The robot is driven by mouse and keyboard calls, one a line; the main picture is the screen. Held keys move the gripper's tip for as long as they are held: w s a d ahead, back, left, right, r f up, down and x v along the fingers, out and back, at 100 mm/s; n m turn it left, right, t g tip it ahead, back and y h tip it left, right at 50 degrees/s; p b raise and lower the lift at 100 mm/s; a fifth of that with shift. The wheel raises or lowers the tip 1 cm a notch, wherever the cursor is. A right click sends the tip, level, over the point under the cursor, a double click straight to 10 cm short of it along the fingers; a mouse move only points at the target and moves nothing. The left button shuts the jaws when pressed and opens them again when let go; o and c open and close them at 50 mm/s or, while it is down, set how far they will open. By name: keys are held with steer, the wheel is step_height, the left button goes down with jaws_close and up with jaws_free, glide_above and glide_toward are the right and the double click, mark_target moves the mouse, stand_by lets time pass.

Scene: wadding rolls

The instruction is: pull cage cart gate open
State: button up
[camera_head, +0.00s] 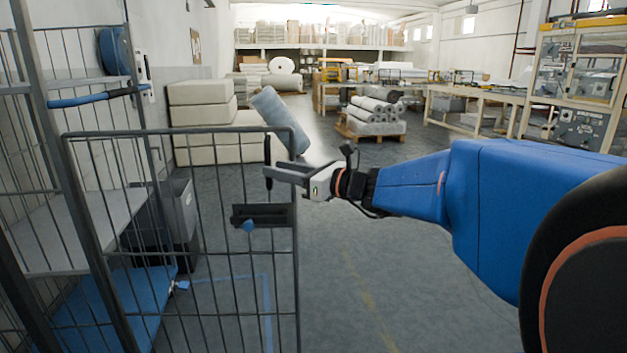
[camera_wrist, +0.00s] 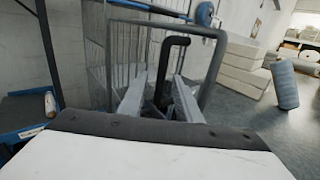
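The cage cart (camera_head: 41,105) stands at the left of the head view. Its wire gate (camera_head: 180,130) extends to the right, swung out from the cart's side. The gate also shows in the wrist view (camera_wrist: 215,66). A black upright handle (camera_head: 267,147) is near the gate's free edge, above a dark latch plate (camera_head: 262,215). My gripper (camera_head: 272,174) is at the handle. In the wrist view the handle (camera_wrist: 178,41) stands between my two fingers (camera_wrist: 160,92), with gaps seeming to show beside it. The fingers look apart; contact is not clear.
A grey bin (camera_head: 180,208) stands behind the gate. White foam blocks (camera_head: 200,110) and a leaning grey-blue roll (camera_head: 277,118) are beyond. A pallet of rolls (camera_head: 375,115) and workbenches are farther back. The floor right of the gate, under my arm, is clear.

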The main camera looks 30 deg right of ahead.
steer(key=v, duration=1.3)
stand_by(0.4)
steer(key=shift+s+f, duration=0.1)
steer(key=shift+a, duration=0.1)
